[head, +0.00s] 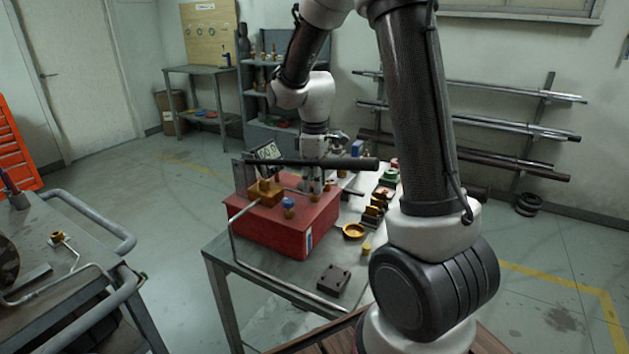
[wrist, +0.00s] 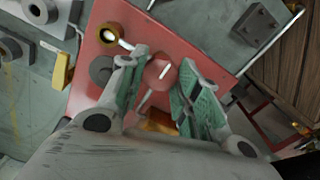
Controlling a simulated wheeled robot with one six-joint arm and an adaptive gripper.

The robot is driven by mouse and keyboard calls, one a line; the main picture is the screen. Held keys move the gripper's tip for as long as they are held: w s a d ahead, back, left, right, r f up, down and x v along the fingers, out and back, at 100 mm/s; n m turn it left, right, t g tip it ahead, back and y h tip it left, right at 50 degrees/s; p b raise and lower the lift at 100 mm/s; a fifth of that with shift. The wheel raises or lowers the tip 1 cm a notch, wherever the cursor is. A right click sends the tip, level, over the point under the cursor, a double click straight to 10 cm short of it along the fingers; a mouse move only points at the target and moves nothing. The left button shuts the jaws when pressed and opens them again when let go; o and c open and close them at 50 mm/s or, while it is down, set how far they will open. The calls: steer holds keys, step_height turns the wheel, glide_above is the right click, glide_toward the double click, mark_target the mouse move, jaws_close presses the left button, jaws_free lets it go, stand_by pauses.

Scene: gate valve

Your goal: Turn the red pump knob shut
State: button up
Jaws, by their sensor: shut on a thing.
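The red knob (wrist: 157,72) sits on the red pump box (wrist: 190,42) and has a pale pointer line on it. My gripper (wrist: 164,62) has its green-padded fingers on either side of the knob in the wrist view and is shut on it. In the head view the red box (head: 262,232) stands on the workbench, and my gripper (head: 315,183) reaches down to its top from behind. The knob itself cannot be made out there.
A blue knob (head: 288,203) and a brass block (head: 265,191) sit on the box. A bent metal pipe (head: 234,250) runs along its left. A dark block (head: 334,281) and a brass dish (head: 353,231) lie on the bench. A long dark bar (head: 330,163) crosses above the box.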

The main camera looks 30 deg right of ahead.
stand_by(0.5)
steer(key=o, duration=1)
